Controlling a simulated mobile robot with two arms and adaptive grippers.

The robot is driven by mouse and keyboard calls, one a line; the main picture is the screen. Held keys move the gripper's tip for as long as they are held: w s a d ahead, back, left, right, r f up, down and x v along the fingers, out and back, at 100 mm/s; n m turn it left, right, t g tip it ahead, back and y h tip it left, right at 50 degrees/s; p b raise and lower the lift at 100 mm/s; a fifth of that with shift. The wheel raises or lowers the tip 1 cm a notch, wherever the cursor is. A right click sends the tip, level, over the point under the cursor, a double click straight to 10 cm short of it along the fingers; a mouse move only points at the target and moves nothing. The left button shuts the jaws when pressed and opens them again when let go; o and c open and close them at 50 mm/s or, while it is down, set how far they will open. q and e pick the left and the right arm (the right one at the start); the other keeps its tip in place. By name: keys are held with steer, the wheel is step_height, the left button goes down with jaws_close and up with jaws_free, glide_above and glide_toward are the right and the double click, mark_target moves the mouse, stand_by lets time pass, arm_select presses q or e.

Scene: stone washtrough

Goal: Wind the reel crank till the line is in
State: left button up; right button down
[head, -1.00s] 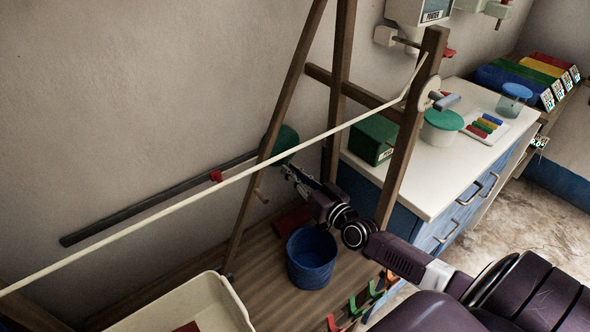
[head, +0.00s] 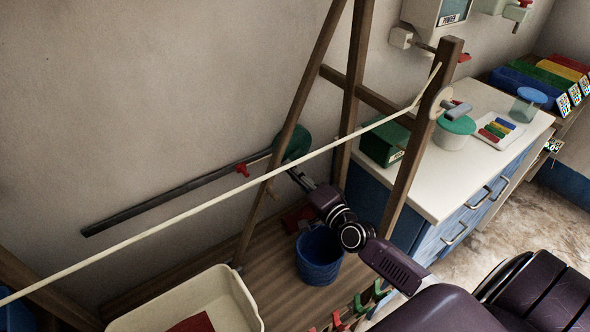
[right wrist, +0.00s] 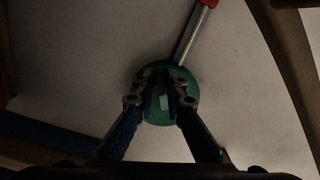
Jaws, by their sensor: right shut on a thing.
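A green round disc (head: 293,142), which looks like the reel, is on the wall behind the wooden frame; it also shows in the right wrist view (right wrist: 160,118). My right gripper (right wrist: 164,86) is in front of this disc, shut on its crank handle. The fingers mostly hide the handle; a small pale patch shows between them. In the head view the right gripper (head: 296,175) is just below the disc, partly behind a frame leg. A dark bar (head: 150,207) with a red piece (head: 242,170) runs left from the disc. My left gripper is not in view.
A blue bucket (head: 318,262) stands below my wrist, and a cream tub (head: 243,300) is at bottom left. A white-topped counter (head: 440,190) stands at right.

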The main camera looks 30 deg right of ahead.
mark_target(292, 156)
steer(key=r+m, duration=0.1)
steer(key=m, duration=0.1)
steer(key=m+p, duration=0.1)
steer(key=m, duration=0.1)
steer(key=r+m, duration=0.1)
steer(key=shift+a+r+m, duration=0.3)
steer(key=shift+a+m, duration=0.05)
steer(key=shift+m, duration=0.05)
steer(key=r+m+p, duration=0.1)
steer(key=m, duration=0.1)
steer(key=shift+r+m, duration=0.1)
steer(key=shift+m, duration=0.2)
steer(key=m, duration=0.1)
steer(key=r+m+p, duration=0.1)
steer(key=m, duration=0.1)
steer(key=shift+d+r+m, duration=0.25)
steer(key=shift+d+m, duration=0.05)
steer(key=shift+d, duration=0.05)
steer(key=shift+w+d+r+m+p, duration=0.1)
steer(key=shift+d+r+m+p, duration=0.55)
steer(key=shift+m, duration=1.35)
steer(key=shift+d+r+m+p, duration=0.1)
steer(key=shift+d+m+p, duration=0.95)
steer(key=shift+m, duration=0.95)
steer(key=shift+w+d+r+m+p, duration=0.1)
steer(key=shift+d+r+m+p, duration=0.35)
steer(key=shift+m+p, duration=1.15)
steer(key=shift+f+m+b, duration=0.1)
steer(key=shift+m+b, duration=0.35)
steer(key=shift+m, duration=0.05)
